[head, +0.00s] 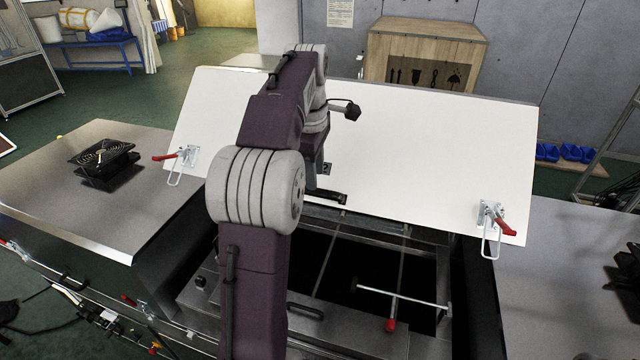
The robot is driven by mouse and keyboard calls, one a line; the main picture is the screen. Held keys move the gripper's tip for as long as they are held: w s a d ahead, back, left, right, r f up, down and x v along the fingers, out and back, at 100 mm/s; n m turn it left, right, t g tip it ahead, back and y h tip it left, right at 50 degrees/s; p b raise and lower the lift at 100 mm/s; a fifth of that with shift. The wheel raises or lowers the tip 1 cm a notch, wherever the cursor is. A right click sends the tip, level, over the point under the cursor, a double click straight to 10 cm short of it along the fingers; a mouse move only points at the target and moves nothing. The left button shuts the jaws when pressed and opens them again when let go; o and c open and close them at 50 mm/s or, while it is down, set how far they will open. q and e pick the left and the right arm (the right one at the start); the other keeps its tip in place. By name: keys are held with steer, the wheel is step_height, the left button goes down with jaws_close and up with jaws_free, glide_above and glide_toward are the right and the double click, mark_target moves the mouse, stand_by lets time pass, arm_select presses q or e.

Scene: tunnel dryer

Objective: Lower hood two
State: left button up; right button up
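Hood two (430,150) is a large white panel standing raised and tilted over the dark open dryer section. A small plate with the number 2 shows beside my wrist, near the panel's lower edge. My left arm crosses in front of the panel and hides part of it. My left gripper (318,190) is at the panel's lower front edge, by a dark bar that may be its handle. The fingers are mostly hidden, so I cannot tell their opening or contact. Toggle latches with red grips sit at the panel's left (180,160) and right (494,222) corners. My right gripper is out of view.
The opening (390,265) below holds rails and a T-shaped rod with a red end (391,324). Closed metal covers flank it, the left (120,205) bearing a black fan (103,160). A wooden crate (425,55) stands behind.

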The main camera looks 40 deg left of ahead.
mark_target(317, 191)
arm_select(q)
steer(key=f, duration=0.2)
steer(key=w+f, duration=0.1)
steer(key=f, duration=0.1)
steer(key=shift+w+f, duration=0.2)
steer(key=shift+f, duration=0.2)
steer(key=shift+s, duration=0.2)
steer(key=shift+c, duration=0.6)
steer(key=shift+r, duration=0.1)
steer(key=c, duration=0.5)
jaws_close()
